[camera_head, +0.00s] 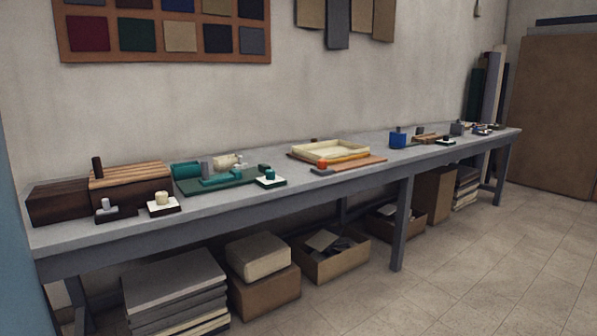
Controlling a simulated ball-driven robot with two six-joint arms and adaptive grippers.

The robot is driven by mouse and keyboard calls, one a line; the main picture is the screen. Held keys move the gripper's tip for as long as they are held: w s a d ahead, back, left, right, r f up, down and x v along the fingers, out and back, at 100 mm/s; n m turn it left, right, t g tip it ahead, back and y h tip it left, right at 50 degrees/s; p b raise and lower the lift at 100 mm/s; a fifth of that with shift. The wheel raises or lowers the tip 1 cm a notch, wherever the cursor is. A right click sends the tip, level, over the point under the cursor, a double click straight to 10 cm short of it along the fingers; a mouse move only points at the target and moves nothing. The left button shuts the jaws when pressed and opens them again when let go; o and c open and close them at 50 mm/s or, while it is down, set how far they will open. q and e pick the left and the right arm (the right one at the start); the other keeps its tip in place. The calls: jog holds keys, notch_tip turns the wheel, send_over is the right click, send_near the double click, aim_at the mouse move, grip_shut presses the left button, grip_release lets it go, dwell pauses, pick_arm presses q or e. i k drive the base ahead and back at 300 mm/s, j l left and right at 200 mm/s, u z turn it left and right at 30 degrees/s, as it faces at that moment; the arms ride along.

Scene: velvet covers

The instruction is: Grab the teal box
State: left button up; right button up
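Several teal things lie on the left half of a long grey workbench (300,198). A teal roll-like piece (186,170) lies at the back, near a cream roll (225,161). A low teal piece (222,179) lies on a dark green board (190,187). A small teal block (269,175) sits on a white pad with a dark green base at the front edge. I cannot tell which of these is the teal box. A blue box (397,139) stands farther right. Neither of my grippers is in view.
Dark wooden blocks (55,203) fill the bench's left end. A cream tray (330,151) sits mid-bench. Cardboard boxes (265,291) and stacked slabs (175,285) stand under the bench. The tiled floor (480,255) in front is clear at the right.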

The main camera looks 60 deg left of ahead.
aim_at(182, 170)
jog(key=u, duration=0.4)
jog(key=l+u, duration=0.15)
jog(key=u, duration=0.7)
jog(key=l+u, duration=0.15)
jog(key=u, duration=0.25)
jog(key=i+u, duration=0.1)
jog(key=u, duration=1.3)
